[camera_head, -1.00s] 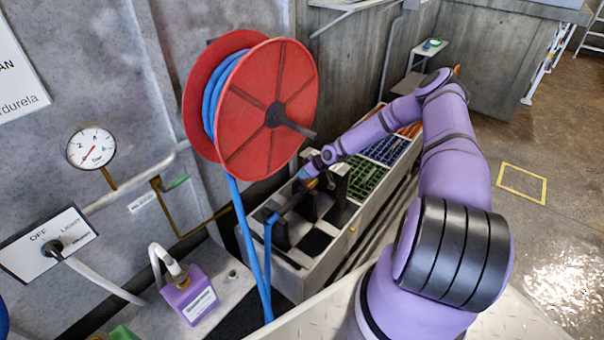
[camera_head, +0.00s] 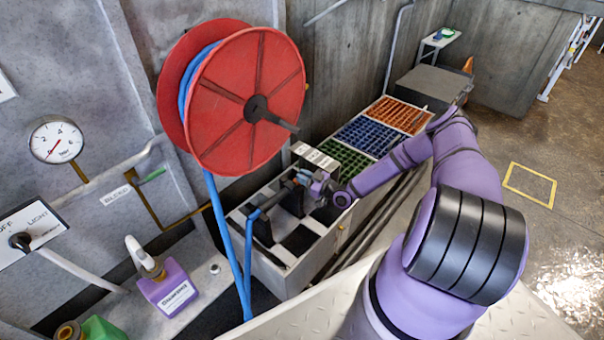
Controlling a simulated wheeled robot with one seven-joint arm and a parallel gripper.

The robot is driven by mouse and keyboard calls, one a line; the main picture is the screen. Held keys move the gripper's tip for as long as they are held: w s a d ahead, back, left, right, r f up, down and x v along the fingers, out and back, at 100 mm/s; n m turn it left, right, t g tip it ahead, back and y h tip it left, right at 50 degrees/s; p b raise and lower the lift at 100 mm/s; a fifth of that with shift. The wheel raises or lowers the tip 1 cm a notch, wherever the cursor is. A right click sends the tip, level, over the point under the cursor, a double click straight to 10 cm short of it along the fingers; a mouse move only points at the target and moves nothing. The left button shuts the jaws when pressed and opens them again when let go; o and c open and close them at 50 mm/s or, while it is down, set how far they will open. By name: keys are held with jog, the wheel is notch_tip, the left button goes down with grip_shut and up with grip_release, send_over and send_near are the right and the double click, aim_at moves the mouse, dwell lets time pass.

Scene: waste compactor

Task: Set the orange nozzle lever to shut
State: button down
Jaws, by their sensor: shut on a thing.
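The nozzle (camera_head: 275,199) is a dark, slim piece at the end of the blue hose (camera_head: 247,262). It lies tilted over the black-and-white compartments of the long crate (camera_head: 338,238). My gripper (camera_head: 303,181) is at the nozzle's upper right end, with its fingers closed around a small part there. The orange lever is hidden or too small to make out between the fingers, so its angle cannot be read.
A red hose reel (camera_head: 245,100) hangs above and left of my gripper. A labelled grey block (camera_head: 316,157) stands just behind it. Green, blue and orange grids (camera_head: 400,115) fill the crate's far end. A purple bottle (camera_head: 170,290) stands at the lower left.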

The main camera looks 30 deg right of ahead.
jog(key=shift+s+d+f+t+y, duration=0.15)
jog(key=shift+s+f+t+y, duration=0.4)
jog(key=shift+t, duration=0.15)
jog(key=c, duration=1.1)
grip_release()
jog(key=shift+r, duration=0.1)
jog(key=v, duration=1.1)
jog(key=shift+w, duration=0.1)
